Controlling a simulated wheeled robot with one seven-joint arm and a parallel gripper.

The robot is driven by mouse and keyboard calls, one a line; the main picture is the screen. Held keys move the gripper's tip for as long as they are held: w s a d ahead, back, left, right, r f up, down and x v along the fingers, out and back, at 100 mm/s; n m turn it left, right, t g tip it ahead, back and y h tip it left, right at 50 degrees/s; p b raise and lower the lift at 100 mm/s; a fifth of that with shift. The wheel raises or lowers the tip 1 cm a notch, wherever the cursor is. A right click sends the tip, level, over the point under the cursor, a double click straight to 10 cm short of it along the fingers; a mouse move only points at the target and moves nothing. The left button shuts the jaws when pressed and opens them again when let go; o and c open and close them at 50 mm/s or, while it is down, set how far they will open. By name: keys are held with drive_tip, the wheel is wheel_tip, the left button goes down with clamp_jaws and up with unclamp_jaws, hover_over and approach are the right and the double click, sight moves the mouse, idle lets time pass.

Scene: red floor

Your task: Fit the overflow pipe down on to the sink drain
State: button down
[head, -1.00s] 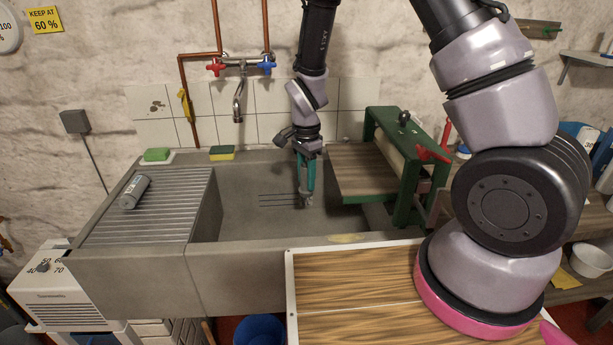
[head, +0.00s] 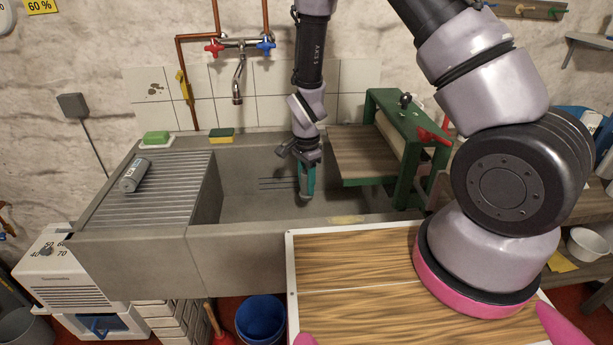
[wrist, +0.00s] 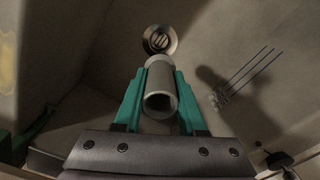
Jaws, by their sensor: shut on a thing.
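My gripper (wrist: 160,105) is shut on the grey overflow pipe (wrist: 160,76), a hollow tube with its open near end facing the wrist camera. The round metal drain (wrist: 160,40) lies on the basin floor just beyond the pipe's far end in the wrist view. That far end overlaps the drain's near edge in the picture; whether they touch I cannot tell. In the head view my gripper (head: 306,186) reaches down into the concrete sink (head: 240,195), left of the green-framed wringer. The drain is hidden there, and the pipe is hardly visible.
The green wringer (head: 382,108) with its wooden board (head: 362,155) stands close right of my gripper. A tap (head: 237,92) hangs over the basin. A grey cylinder (head: 134,174) lies on the ribbed draining board (head: 165,195). The basin's left part is clear.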

drive_tip(key=shift+f, duration=7.85)
drive_tip(key=shift+f, duration=1.1)
drive_tip(key=shift+c, duration=2.1)
unclamp_jaws()
drive_tip(key=shift+r, duration=11)
